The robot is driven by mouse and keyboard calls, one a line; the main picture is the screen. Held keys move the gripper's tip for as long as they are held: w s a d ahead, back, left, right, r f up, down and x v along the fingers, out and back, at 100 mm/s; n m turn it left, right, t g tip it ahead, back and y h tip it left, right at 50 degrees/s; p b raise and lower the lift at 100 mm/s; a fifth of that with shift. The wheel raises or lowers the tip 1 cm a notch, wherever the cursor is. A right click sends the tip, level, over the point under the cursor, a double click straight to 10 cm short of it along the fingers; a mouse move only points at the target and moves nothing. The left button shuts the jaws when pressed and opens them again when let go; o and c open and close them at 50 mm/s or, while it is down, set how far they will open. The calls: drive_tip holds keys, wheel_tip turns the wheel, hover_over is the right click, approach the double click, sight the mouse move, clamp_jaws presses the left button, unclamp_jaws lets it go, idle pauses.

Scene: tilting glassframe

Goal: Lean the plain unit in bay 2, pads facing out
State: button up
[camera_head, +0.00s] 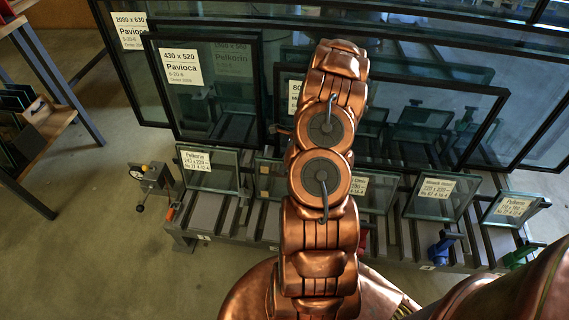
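A low slotted rack (207,215) stands on the floor with several small glass units leaning in it. The leftmost unit (209,178) has a label reading Pelkorin. A second unit (268,182), partly behind my arm, shows no readable label. A third labelled unit (378,190) is partly covered by my arm. To the right are another labelled unit (441,197) and a smaller Pelkorin unit (513,209). Small plates mark the rack's front, too small to read surely. I cannot tell which unit is the plain one or see its pads. My gripper is not visible.
Large framed glass panes stand behind the rack, including one marked Pavioca (205,95). A blue clamp (441,248) and a green clamp (522,256) sit at the rack's front right. A wooden-topped stand (35,140) is at left. The floor (100,255) at lower left is clear.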

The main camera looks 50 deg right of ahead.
idle(0.3)
drive_tip(key=v, duration=1.2)
idle(0.4)
